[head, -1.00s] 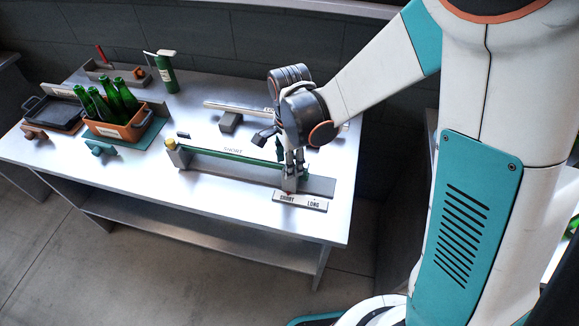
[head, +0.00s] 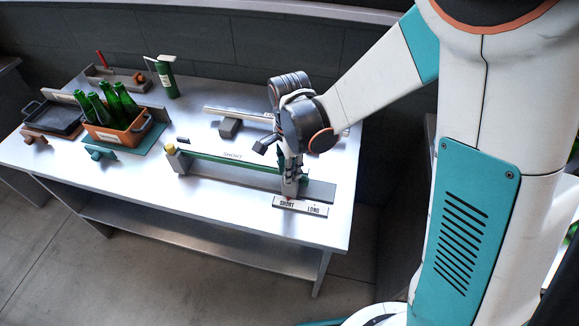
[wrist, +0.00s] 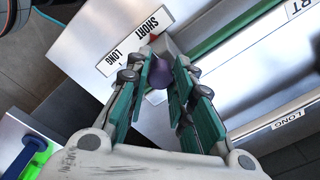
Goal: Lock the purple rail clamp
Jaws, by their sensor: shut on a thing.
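The purple rail clamp shows as a rounded purple knob (wrist: 158,76) between my teal finger pads in the wrist view. My gripper (wrist: 160,70) is shut on it, with a pad against each side. In the head view my gripper (head: 291,182) points down at the right end of the rail fixture, and I cannot make out the clamp there. The fixture carries a long green bar (head: 226,163). A plate marked SHORT and LONG (head: 300,206) lies just in front of this end; it also shows in the wrist view (wrist: 133,41). Whether the clamp is locked cannot be told.
An orange crate (head: 118,136) with green bottles stands at left, beside a dark tray (head: 55,117). A green cylinder (head: 167,80) stands at the back. A second pale rail (head: 235,113) lies behind the fixture. The table (head: 225,217) is clear along its front edge.

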